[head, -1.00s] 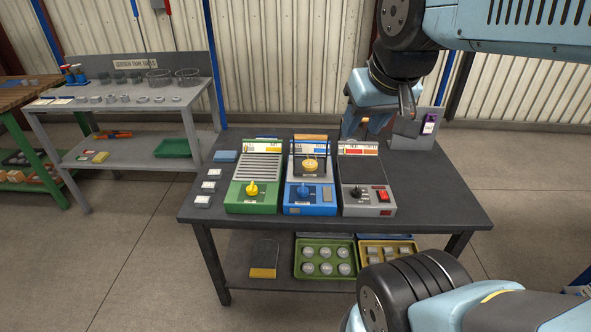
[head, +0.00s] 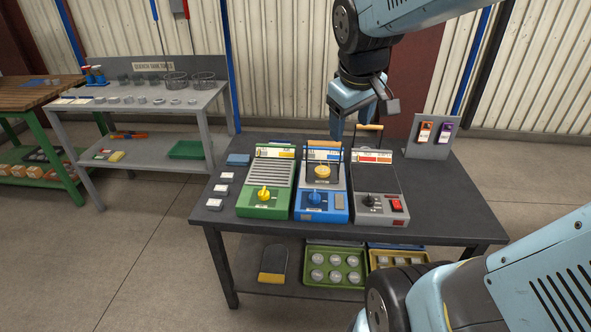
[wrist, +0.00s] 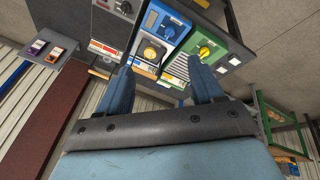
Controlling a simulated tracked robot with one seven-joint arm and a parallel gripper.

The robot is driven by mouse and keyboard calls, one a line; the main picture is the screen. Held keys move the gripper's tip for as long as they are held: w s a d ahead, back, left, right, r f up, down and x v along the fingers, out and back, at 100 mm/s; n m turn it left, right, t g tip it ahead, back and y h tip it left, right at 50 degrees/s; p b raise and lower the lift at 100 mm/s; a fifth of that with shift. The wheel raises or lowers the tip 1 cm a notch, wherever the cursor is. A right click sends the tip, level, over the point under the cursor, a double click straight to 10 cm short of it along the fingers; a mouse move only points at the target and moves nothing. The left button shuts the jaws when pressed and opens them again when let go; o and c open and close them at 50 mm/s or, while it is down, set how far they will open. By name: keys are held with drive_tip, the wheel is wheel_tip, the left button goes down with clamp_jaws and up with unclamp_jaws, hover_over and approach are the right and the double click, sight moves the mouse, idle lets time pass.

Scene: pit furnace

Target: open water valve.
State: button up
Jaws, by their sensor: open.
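The blue unit (head: 322,204) stands in the middle of the dark table, with a blue knob (head: 315,198) on its front panel and a round yellow piece (head: 322,172) behind it. In the wrist view the blue knob (wrist: 168,32) shows beyond the fingertips. Which knob is the water valve I cannot read from labels. My gripper (head: 347,130) is open and empty, above the back of the table, behind the blue and grey units. In the wrist view its two blue fingers (wrist: 160,68) stand apart, pointing toward the blue unit, touching no knob.
A green unit (head: 262,212) with a yellow knob (head: 264,194) stands left of the blue one. A grey unit (head: 381,216) with a red switch (head: 397,205) stands right. A grey stand (head: 429,146) holds orange and purple cards. The table's front right (head: 460,225) is clear.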

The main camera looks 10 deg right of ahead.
drive_tip(key=w+f+n+g, duration=0.3)
drive_tip(key=w+f+n, duration=0.4)
drive_tip(key=w+f, duration=0.4)
drive_tip(key=n+g+y, duration=0.1)
drive_tip(key=n, duration=0.5)
approach(314, 194)
wheel_tip(314, 194, down, 10)
drive_tip(key=shift+r, duration=0.1)
drive_tip(key=shift+c, duration=0.4)
